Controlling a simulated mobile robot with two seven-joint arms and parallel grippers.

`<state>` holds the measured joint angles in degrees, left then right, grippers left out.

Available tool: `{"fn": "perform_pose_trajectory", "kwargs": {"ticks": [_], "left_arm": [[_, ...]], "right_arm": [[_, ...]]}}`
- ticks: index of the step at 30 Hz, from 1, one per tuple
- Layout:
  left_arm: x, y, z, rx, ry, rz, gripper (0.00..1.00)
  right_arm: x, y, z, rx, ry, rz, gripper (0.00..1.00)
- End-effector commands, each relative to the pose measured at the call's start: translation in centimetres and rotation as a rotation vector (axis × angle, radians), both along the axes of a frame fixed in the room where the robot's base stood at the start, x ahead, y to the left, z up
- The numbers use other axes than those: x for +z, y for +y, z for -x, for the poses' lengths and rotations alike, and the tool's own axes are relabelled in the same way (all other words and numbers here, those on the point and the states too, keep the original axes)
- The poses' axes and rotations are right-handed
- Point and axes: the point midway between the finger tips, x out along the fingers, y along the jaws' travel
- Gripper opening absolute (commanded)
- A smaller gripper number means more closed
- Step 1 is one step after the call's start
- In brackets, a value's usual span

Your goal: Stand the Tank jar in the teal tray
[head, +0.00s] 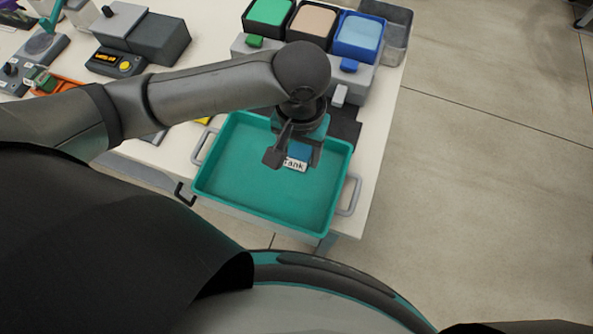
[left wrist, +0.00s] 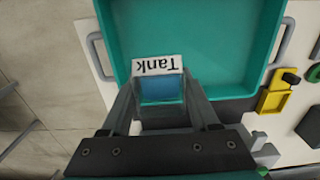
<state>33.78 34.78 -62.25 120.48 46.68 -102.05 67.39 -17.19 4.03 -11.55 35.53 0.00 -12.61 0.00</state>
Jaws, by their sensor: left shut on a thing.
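The Tank jar, blue with a white label reading "Tank" (head: 295,164), is between the fingers of my left gripper (head: 294,156), over the back right part of the teal tray (head: 240,175). In the left wrist view the jar (left wrist: 162,90) sits between both fingers of the left gripper (left wrist: 160,84), its label upside down in the picture. The tray floor (left wrist: 205,40) shows empty beyond it. The jar looks about upright; I cannot tell whether its base touches the tray floor. My right gripper is not in view.
The tray has grey side handles (head: 349,195) and stands near the table's front right corner. Behind it are green, beige and blue bins (head: 359,36) on a grey stand.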

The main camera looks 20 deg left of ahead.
Motion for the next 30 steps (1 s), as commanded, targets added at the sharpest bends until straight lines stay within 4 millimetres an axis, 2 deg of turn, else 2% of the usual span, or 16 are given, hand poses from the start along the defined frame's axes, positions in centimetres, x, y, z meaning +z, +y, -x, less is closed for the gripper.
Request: {"fn": "perform_pose_trajectory", "kwargs": {"ticks": [1, 3, 7, 14, 21, 30], "left_arm": [[-1.8, 0.1, 0.1, 0.002, 0.004, -0.002, 0.02], [-3.5, 0.1, 0.1, 0.0, 0.002, -0.002, 0.02], [-5.7, 0.1, 0.0, 0.0, 0.001, -0.002, 0.02], [-7.3, 0.0, 0.0, 0.0, 0.001, 0.0, 0.02], [-10.7, 0.0, 0.0, -0.001, 0.001, -0.001, 0.02], [-10.9, 0.0, 0.0, -0.001, -0.001, 0.001, 0.02]], "right_arm": [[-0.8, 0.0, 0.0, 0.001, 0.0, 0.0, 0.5], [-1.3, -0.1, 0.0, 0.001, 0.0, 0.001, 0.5], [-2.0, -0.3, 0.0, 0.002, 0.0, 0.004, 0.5], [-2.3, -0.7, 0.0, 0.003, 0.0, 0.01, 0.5], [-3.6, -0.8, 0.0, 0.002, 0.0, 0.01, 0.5], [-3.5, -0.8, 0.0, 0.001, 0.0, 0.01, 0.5]]}}
